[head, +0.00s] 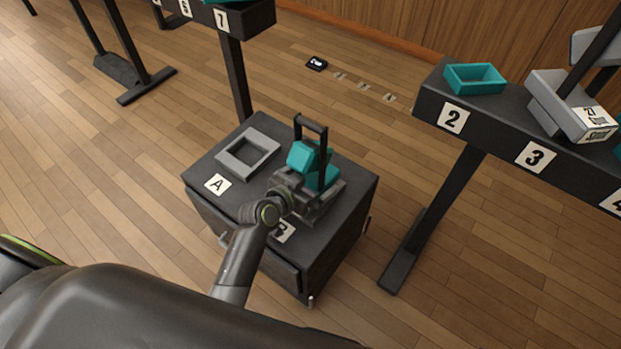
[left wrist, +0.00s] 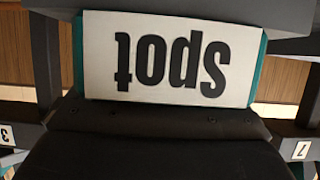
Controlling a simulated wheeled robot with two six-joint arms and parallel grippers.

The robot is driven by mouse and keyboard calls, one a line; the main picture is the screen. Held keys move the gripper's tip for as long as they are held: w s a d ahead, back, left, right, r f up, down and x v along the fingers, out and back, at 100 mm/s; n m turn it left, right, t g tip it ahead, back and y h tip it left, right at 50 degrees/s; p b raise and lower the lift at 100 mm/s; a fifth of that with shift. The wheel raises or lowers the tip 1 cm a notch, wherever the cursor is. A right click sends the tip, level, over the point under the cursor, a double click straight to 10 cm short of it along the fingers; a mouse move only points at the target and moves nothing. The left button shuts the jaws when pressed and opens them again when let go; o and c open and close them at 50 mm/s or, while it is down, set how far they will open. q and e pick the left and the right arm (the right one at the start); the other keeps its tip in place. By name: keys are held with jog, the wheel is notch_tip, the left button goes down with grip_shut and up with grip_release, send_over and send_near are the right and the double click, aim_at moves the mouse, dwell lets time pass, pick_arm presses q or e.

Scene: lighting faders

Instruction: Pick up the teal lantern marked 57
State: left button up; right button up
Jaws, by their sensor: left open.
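A teal lantern (head: 301,156) with a black upright handle (head: 311,124) stands at the B place on top of the dark cart. Its lower part is hidden by my left gripper (head: 299,187), which is open and close against its near side. In the left wrist view a pale label (left wrist: 170,60) on a teal body fills the upper middle and reads "spot" upside down. No 57 can be read in either view. I cannot tell whether the fingers touch the lantern. My right gripper is not in view.
The cart (head: 327,243) also bears an empty grey tray (head: 247,153) by plate A (head: 218,184). A dark shelf at right holds a teal tray (head: 474,79) above plate 2 and a grey lamp (head: 570,105) near plate 3.

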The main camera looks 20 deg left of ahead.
pick_arm(q)
jog(key=c, duration=1.7)
jog(key=shift+r, duration=0.15)
jog(key=shift+c, duration=0.3)
